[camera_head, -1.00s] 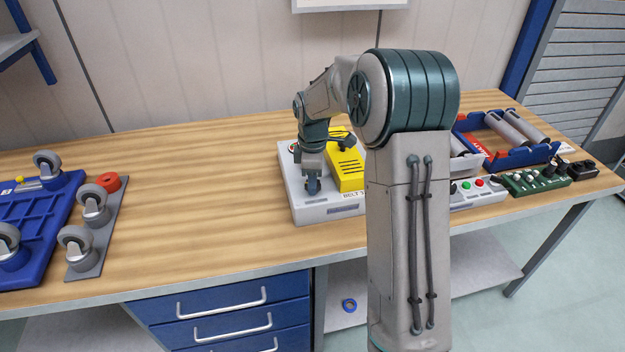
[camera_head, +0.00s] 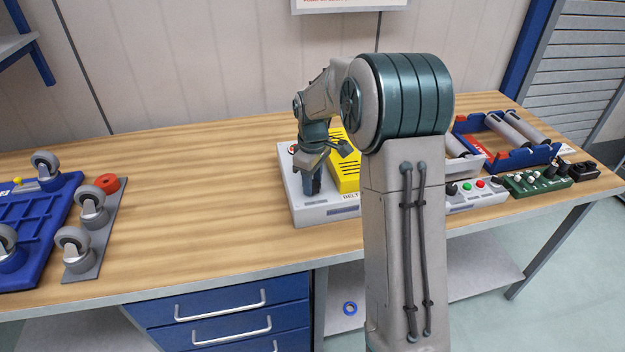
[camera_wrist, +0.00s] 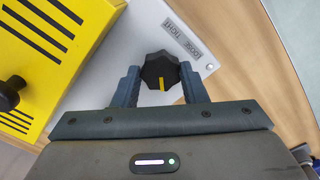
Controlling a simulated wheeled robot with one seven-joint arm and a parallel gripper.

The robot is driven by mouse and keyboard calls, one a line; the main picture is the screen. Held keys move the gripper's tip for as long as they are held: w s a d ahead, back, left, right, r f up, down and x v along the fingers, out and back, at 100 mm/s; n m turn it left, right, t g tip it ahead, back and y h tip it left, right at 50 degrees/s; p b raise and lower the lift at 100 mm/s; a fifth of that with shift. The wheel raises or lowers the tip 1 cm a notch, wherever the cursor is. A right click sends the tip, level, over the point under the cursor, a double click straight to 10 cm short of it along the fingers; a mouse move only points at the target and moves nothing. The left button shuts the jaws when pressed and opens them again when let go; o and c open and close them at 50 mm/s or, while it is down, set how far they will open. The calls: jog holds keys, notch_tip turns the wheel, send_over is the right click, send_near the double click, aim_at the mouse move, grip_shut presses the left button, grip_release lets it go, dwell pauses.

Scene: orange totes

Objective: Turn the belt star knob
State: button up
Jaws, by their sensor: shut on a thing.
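The belt star knob (camera_wrist: 158,66) is black and lobed with a yellow stripe, on the light grey panel of the belt unit (camera_wrist: 130,52). A label (camera_wrist: 182,37) reading LOOSE and TIGHT is beside it. My gripper (camera_wrist: 160,76) is shut on the knob, one finger on each side, and the stripe points toward my palm. In the head view my gripper (camera_head: 311,182) points down at the left part of the belt unit (camera_head: 325,215); the knob is hidden there behind it.
A yellow slotted cover (camera_wrist: 48,60) with a black knob (camera_wrist: 12,90) stands close to my gripper. A control box (camera_head: 475,195), a green board (camera_head: 538,183) and a blue roller frame (camera_head: 510,158) are on the right. Blue caster plate (camera_head: 35,225) is at left; the bench between is clear.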

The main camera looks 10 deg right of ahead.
jog(key=o, duration=1)
jog(key=shift+r, duration=0.15)
notch_tip(320, 180, up, 14)
jog(key=shift+f+b, duration=0.2)
jog(key=shift+b, duration=0.1)
